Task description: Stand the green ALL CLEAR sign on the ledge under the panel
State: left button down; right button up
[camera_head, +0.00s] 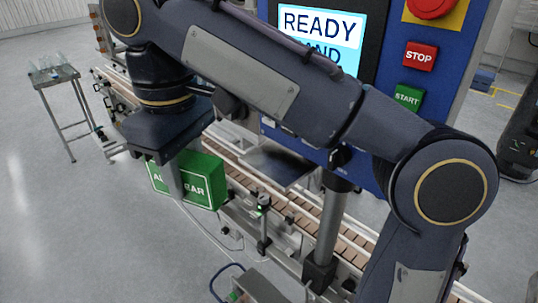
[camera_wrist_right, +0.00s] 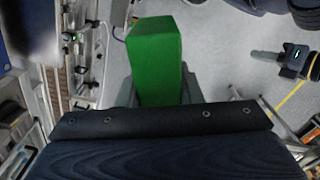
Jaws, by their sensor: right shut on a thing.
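The green ALL CLEAR sign (camera_head: 206,187) is a thick green block with white letters, in my right gripper (camera_head: 175,182) left of centre in the head view. A gripper finger covers the middle of its lettering. The sign looks roughly upright, in front of the conveyor. In the right wrist view, the plain green sign (camera_wrist_right: 155,55) sits between the fingers of my right gripper (camera_wrist_right: 158,92). The blue panel (camera_head: 385,95) has a lit READY screen. A grey ledge (camera_head: 275,168) juts out below it, right of the sign and apart from it; my right arm partly hides this area. My left gripper is not seen.
A conveyor (camera_head: 335,225) with brown slats runs diagonally under the panel. Red STOP (camera_head: 419,55) and green START (camera_head: 408,96) buttons sit at the panel's right. A small sensor post (camera_head: 264,220) stands at the conveyor's front edge. A side table (camera_head: 53,77) holds clear items. Floor at left is free.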

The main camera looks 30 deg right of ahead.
jog(key=w+d+f, duration=0.1)
jog(key=d, duration=0.4)
jog(key=w+d+p, duration=0.1)
jog(key=w+d, duration=0.1)
jog(key=d, duration=0.3)
jog(key=w+d+f+p, duration=0.1)
jog(key=w+d, duration=0.1)
jog(key=d, duration=0.4)
jog(key=shift+w+f, duration=0.25)
jog(key=shift+f, duration=0.1)
notch_tip(320, 180, down, 4)
jog(key=shift+r, duration=0.25)
jog(key=shift+d+f+p, duration=0.1)
jog(key=shift+f+p, duration=0.15)
jog(key=shift+p, duration=0.3)
jog(key=shift+f, duration=0.2)
jog(key=shift+f, duration=0.1)
